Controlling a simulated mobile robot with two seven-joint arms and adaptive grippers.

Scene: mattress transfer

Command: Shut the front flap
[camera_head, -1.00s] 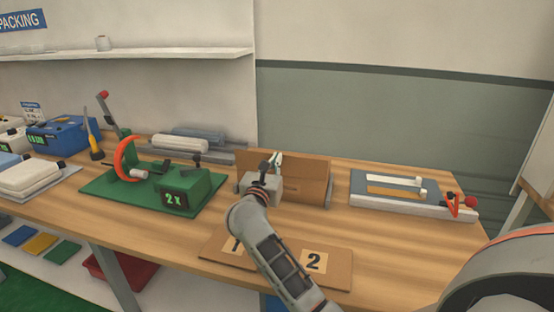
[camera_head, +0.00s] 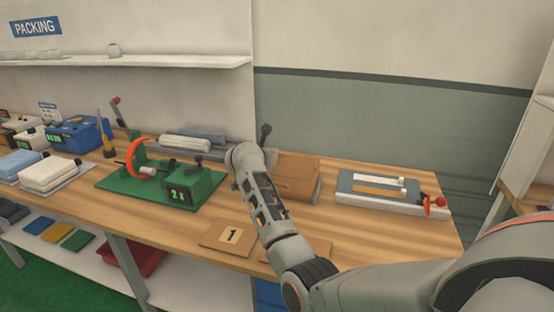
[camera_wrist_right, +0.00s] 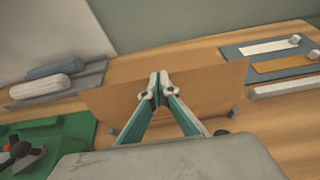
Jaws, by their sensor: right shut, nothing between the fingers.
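The brown cardboard box (camera_head: 296,186) stands on the wooden table, its left part hidden by my right arm in the head view. In the wrist view a broad cardboard panel (camera_wrist_right: 205,92) of it fills the middle. I cannot tell for sure which flap this panel is or how far it is folded. My right gripper (camera_wrist_right: 159,84) is shut and empty, its fingertips over the panel; whether they touch it is unclear. In the head view the fingers are hidden behind the wrist. My left gripper is not in view.
A green fixture (camera_head: 165,182) with an orange ring stands left of the box. A grey tray (camera_head: 385,187) with strips and a red-handled part lies right. A card marked 1 (camera_head: 229,236) lies in front, another mostly under my arm. Grey rolls (camera_head: 190,145) lie behind.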

